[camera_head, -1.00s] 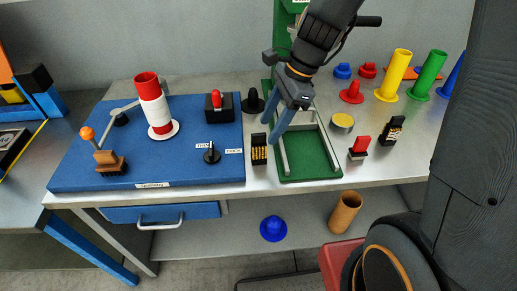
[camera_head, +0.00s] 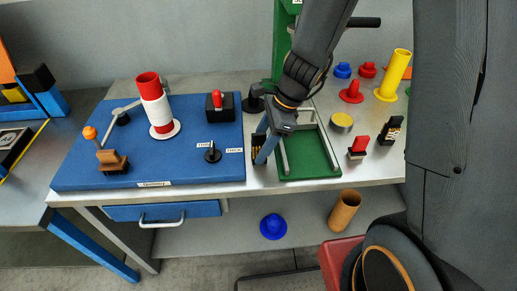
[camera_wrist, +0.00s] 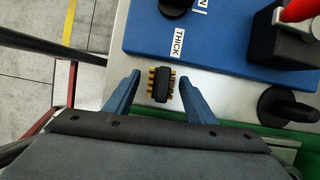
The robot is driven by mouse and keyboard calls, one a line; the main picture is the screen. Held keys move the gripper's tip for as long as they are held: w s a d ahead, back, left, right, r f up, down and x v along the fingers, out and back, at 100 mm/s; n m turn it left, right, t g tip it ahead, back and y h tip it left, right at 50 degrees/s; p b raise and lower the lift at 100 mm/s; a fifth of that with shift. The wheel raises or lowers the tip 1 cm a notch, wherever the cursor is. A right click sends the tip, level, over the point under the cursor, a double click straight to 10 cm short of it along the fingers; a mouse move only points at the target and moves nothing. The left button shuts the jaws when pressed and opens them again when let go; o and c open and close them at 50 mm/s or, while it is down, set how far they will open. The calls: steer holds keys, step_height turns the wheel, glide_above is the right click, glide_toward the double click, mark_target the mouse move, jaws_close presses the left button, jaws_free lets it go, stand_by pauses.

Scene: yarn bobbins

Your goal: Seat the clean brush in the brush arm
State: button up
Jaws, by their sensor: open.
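A small black brush with golden bristles (camera_wrist: 162,83) lies on the grey bench just off the blue board's edge. In the head view the brush (camera_head: 256,143) is partly hidden by my fingers. My gripper (camera_wrist: 160,78) is open, with one blue finger on each side of the brush and gaps visible between them. In the head view my gripper (camera_head: 264,150) points down at the brush. On the blue board's left, a jointed arm with an orange knob and brown block (camera_head: 108,157) stands; I cannot tell whether it is the brush arm.
The blue board (camera_head: 200,174) carries a red-and-white bobbin (camera_head: 157,106), a red-knobbed black block (camera_head: 217,106) and a black dial (camera_head: 212,153). A green tray (camera_head: 312,170) lies right of the brush. Another black bristled piece (camera_head: 391,131) and a red-topped piece (camera_head: 358,146) stand farther right.

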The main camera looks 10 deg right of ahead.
steer(key=c, duration=1.2)
steer(key=shift+r, duration=0.15)
step_height(320, 180, up, 10)
steer(key=shift+f, duration=0.15)
